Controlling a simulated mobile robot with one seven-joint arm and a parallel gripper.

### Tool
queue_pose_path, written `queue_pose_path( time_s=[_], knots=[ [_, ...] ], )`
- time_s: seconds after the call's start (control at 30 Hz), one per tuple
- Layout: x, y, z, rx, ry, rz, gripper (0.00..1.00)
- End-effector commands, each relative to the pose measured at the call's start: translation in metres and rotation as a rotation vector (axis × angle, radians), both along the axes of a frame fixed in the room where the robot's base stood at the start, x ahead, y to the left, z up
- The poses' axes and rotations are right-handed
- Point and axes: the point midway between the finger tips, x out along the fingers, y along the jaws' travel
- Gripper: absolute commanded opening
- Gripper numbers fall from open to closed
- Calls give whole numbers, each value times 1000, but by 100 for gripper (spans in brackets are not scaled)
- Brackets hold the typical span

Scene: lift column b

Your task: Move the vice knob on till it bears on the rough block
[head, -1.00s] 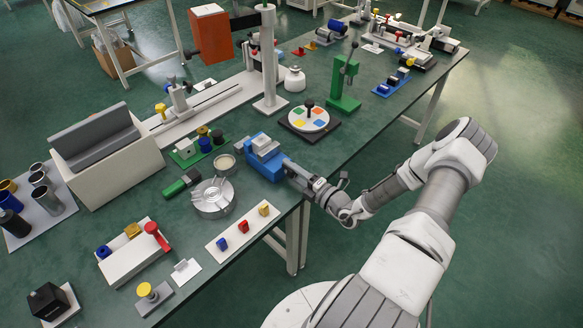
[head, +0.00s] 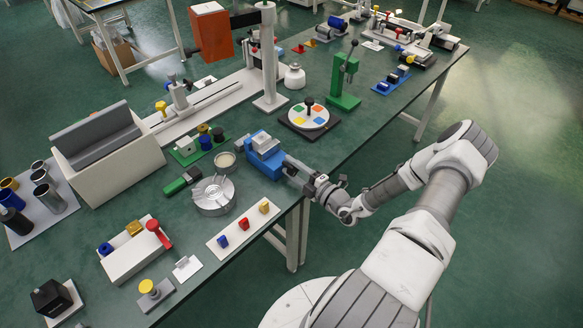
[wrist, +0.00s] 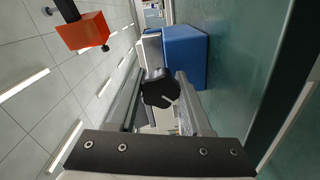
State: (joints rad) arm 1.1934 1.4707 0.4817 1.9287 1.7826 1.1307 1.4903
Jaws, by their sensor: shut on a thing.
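The blue vice (head: 267,163) stands near the table's front edge in the head view, and its blue body (wrist: 184,55) shows in the wrist view. The light grey rough block (head: 264,142) sits in the top of the vice. The black vice knob (wrist: 158,88), with a white mark on its face, lies between the two fingers of my gripper (head: 289,168). My gripper is shut on it from the front side of the vice. I cannot tell whether the vice bears on the block. The knob is hidden by my gripper in the head view.
A round metal fixture (head: 212,196) and a green-and-black piece (head: 183,180) lie left of the vice. A turntable with coloured patches (head: 308,118) stands behind right. A white strip with small coloured pieces (head: 243,225) lies at the front edge.

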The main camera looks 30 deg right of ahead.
Motion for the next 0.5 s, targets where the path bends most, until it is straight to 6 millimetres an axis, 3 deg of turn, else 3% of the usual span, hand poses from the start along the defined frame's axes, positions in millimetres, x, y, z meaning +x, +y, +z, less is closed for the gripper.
queue_pose_path(
  time_s=[0.1, 0.13, 0.27, 0.5],
  knots=[
    [0, 0, 0, 1, 2, -1, 0],
    [0, 0, 0, 1, 2, -1, 53],
    [0, 0, 0, 1, 1, -1, 76],
    [0, 0, 0, 0, 0, 0, 79]
  ],
)
